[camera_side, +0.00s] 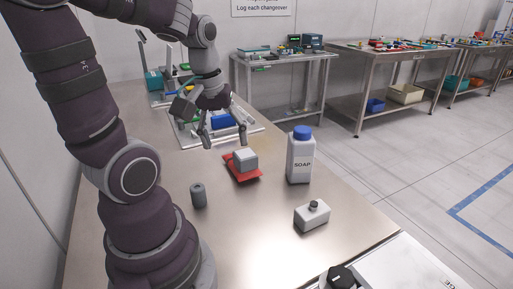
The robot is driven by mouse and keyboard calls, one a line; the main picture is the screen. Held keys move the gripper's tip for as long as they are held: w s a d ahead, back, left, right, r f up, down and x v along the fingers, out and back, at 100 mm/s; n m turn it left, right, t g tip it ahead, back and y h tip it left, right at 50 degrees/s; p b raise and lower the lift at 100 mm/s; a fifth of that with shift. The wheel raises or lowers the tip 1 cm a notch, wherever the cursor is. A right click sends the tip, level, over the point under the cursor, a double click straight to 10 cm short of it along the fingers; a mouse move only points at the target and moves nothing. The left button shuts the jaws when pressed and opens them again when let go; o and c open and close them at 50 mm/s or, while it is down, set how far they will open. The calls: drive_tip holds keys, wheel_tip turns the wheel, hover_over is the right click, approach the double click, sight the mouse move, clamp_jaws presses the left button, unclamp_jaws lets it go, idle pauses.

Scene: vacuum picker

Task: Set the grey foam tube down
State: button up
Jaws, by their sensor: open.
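The grey foam tube (198,195) stands upright on the metal table (240,225), left of the red mat. My gripper (222,143) is in the air further back, above and behind the red mat. Its fingers point down and are spread apart, with nothing seen between them. It is well apart from the foam tube.
A grey block (244,160) sits on a red mat (252,178). A white soap bottle (300,158) with a blue cap stands to its right. A small white box (312,217) with a dark knob is nearer. A tray (250,130) with a blue item lies behind my gripper.

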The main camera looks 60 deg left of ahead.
drive_tip(key=d+r+m+t+h, duration=0.1)
drive_tip(key=d+r+m+t, duration=0.2)
drive_tip(key=d+m, duration=0.7)
drive_tip(key=m, duration=0.2)
drive_tip(key=shift+w+d+r+m+t, duration=0.3)
drive_tip(key=shift+w+r, duration=0.05)
drive_tip(key=shift+w, duration=0.05)
